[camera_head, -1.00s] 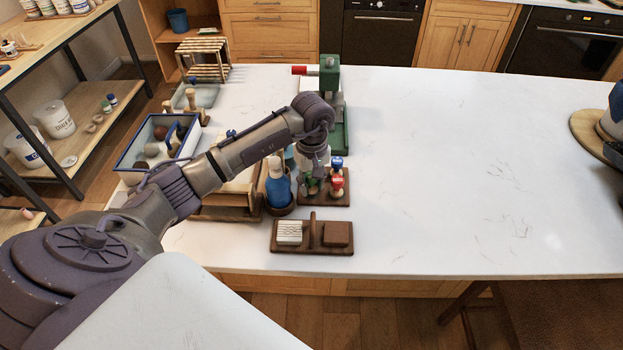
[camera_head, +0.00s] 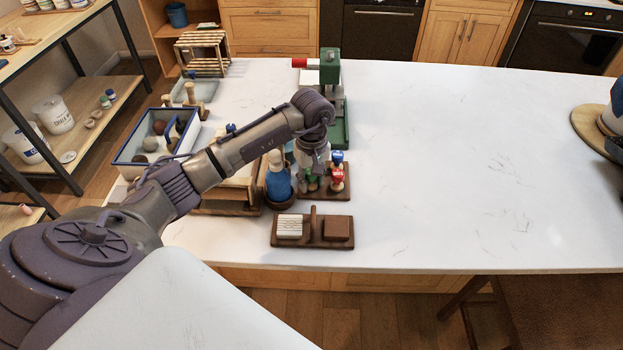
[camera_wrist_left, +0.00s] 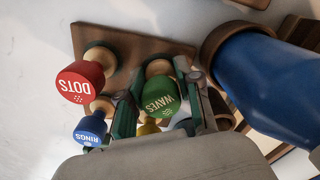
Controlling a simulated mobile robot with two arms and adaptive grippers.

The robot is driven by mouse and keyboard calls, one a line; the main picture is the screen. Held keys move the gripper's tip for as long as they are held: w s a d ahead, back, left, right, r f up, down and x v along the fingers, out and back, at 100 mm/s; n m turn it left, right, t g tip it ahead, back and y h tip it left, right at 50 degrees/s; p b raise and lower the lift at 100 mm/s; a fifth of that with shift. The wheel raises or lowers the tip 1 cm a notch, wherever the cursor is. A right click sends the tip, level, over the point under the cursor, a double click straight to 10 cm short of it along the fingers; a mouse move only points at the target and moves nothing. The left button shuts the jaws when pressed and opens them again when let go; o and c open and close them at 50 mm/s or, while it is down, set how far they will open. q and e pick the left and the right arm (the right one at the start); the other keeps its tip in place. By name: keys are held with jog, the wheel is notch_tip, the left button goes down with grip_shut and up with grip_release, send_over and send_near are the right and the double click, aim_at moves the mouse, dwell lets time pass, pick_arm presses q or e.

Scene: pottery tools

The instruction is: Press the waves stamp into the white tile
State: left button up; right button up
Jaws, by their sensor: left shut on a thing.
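The waves stamp, a green knob marked WAVES (camera_wrist_left: 163,98) on a light wooden body, is between the fingers of my left gripper (camera_wrist_left: 165,112) in the left wrist view. The gripper is shut on it, over the wooden stamp rack (camera_wrist_left: 140,47). I cannot tell whether the stamp still touches the rack. The white tile (camera_head: 290,226), with faint lines on top, lies in the left side of a dark wooden tray (camera_head: 313,243) in front of the rack. My right gripper is out of view.
A red DOTS stamp (camera_wrist_left: 80,82) and a blue RINGS stamp (camera_wrist_left: 90,128) stand close beside the gripper. A blue bottle-like object (camera_head: 278,184) is left of the rack. A brown block (camera_head: 337,228) shares the tray. A green press (camera_head: 330,70) stands behind.

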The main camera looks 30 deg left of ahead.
pick_arm(q)
jog(key=o, duration=1.1)
jog(key=shift+f, duration=0.1)
notch_tip(320, 180, up, 12)
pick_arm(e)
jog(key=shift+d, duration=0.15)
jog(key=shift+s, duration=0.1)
